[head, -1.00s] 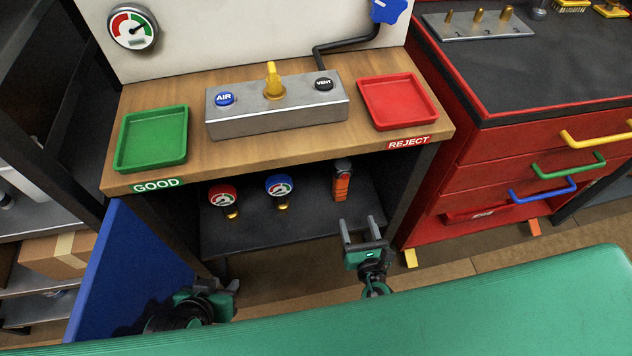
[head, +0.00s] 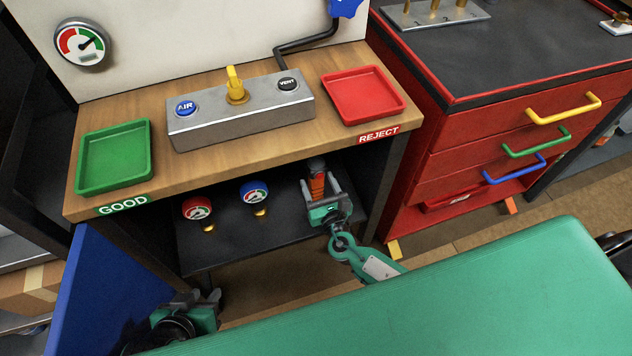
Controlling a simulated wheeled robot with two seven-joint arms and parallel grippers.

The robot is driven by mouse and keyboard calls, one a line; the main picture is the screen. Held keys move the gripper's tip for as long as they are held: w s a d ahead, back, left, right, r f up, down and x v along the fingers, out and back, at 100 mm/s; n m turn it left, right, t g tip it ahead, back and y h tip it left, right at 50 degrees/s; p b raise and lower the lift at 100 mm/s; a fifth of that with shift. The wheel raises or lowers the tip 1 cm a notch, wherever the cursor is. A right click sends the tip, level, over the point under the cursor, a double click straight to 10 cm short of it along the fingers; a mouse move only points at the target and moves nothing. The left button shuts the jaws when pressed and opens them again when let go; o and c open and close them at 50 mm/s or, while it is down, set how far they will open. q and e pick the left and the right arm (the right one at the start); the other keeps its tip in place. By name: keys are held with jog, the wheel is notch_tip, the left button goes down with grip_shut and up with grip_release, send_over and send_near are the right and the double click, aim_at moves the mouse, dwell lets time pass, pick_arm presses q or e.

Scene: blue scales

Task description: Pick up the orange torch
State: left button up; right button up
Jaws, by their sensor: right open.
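The orange torch (head: 317,185) stands upright on the dark lower shelf (head: 236,236), under the wooden bench top. Its grey head shows at the top, and its lower part is hidden by my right gripper. My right gripper (head: 321,186) is open, with one finger to each side of the torch as seen from the head. I cannot tell whether the fingers touch it or are still in front of it. My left gripper (head: 194,300) is low at the left, in front of the bench and away from the torch. Its fingers are too unclear to read.
The bench top (head: 230,151) overhangs the shelf. A red drawer cabinet (head: 470,150) stands close at the right, and a blue panel (head: 110,290) at the left.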

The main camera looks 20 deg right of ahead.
jog(key=w, duration=0.2)
jog(key=shift+w, duration=0.3)
jog(key=c, duration=1.3)
jog(key=shift+r, duration=0.15)
